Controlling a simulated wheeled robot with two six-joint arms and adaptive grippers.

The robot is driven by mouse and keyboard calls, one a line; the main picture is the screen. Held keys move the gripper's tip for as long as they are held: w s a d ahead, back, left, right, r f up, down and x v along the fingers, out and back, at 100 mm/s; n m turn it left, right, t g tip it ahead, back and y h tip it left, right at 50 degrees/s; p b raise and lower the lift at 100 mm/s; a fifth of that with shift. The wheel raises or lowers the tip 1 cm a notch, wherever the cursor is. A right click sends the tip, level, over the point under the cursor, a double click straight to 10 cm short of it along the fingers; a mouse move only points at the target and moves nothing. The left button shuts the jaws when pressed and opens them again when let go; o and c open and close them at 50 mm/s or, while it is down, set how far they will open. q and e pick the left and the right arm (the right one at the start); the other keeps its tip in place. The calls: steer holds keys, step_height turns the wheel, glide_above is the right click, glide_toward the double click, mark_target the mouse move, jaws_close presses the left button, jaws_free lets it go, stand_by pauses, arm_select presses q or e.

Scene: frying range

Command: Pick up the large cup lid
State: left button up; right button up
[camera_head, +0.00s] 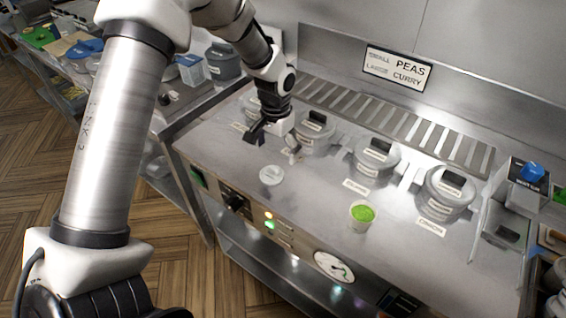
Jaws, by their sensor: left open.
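A round, pale, translucent lid (271,175) lies on the steel range top near its front edge, left of a small cup (361,219) filled with green peas. I take it for the large cup lid, but its size class cannot be read. My left gripper (273,145) is open and empty. It is above and behind the lid in the picture, apart from it, in front of the left pots. My right gripper is not in view.
Several lidded steel pots (376,157) stand in a row behind, with small labels in front. A slotted vent and a PEAS CURRY sign (396,68) are at the back. The range top (315,200) between lid and cup is clear.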

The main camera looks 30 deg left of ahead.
mark_target(272, 169)
arm_select(q)
steer(key=s+f+p, duration=0.1)
steer(key=s+a+f+p, duration=0.1)
steer(key=f, duration=0.1)
steer(key=shift+f, duration=0.1)
steer(key=shift+w+d+f, duration=0.1)
steer(key=shift+w+f, duration=0.1)
steer(key=shift+f, duration=0.45)
steer(key=shift+w+d+f, duration=0.1)
steer(key=shift+w+f, duration=0.1)
steer(key=shift+f, duration=0.4)
steer(key=shift+w+f, duration=0.15)
steer(key=shift+s+r, duration=0.2)
steer(key=shift+s, duration=0.15)
steer(key=c, duration=1.3)
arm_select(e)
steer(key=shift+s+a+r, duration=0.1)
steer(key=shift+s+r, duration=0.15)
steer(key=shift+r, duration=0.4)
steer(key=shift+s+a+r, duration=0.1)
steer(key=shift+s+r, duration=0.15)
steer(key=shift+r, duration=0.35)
arm_select(q)
steer(key=shift+f, duration=0.1)
steer(key=shift+c, duration=0.3)
